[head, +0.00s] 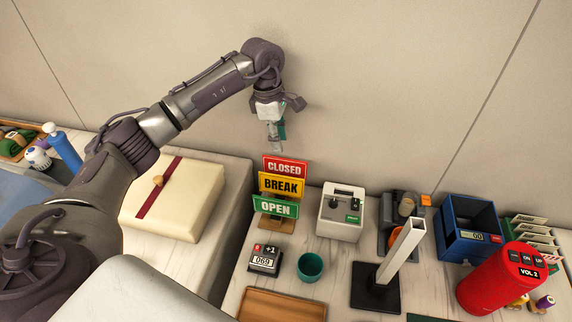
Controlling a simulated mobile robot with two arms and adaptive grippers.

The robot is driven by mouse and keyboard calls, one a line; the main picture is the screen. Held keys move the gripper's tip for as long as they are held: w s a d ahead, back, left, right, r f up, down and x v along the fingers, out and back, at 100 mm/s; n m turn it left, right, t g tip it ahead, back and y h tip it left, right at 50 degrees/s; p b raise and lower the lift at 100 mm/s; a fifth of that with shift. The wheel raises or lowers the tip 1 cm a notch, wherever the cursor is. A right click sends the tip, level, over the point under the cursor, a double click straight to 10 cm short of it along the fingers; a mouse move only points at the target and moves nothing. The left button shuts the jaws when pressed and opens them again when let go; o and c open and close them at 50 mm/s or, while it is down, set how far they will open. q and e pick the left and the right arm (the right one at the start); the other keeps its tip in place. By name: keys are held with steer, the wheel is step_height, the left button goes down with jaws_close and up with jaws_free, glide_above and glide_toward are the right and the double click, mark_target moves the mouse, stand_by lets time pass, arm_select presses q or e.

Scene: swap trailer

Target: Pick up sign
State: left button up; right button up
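The sign is a stack of three boards, red CLOSED, yellow BREAK and green OPEN (280,186), standing on a small wooden base on the counter near the wall. My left gripper (276,146) hangs just above the top of the CLOSED board and points down. Its fingertips look apart from the sign, with nothing seen between them. The fingers are small and seen nearly edge-on, so their opening is unclear. My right gripper does not show.
A cream box with a red ribbon (172,200) lies left of the sign. A white device (341,212) stands right of it. A counter device (265,259) and a teal cup (310,267) sit in front. A metal post (400,250), blue bin (470,228) and red cylinder (500,280) crowd the right.

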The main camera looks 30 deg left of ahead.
arm_select(q)
glide_above(285, 167)
step_height(285, 167, down, 4)
steer(key=shift+s+a+f+p, duration=0.1)
steer(key=shift+a+f+p, duration=0.15)
steer(key=shift+f, duration=0.15)
steer(key=shift+s+a+f+p, duration=0.1)
steer(key=shift+f+p, duration=0.15)
steer(key=shift+f, duration=0.1)
steer(key=f, duration=0.1)
steer(key=f+p, duration=0.1)
steer(key=f, duration=0.1)
steer(key=f+p, duration=0.1)
steer(key=shift+w+d+f, duration=0.15)
steer(key=shift+w+d, duration=0.05)
steer(key=shift+w, duration=0.1)
steer(key=shift+f, duration=0.25)
steer(key=shift+f+b, duration=0.2)
steer(key=shift+b, duration=0.15)
steer(key=shift+f, duration=0.1)
jaws_close()
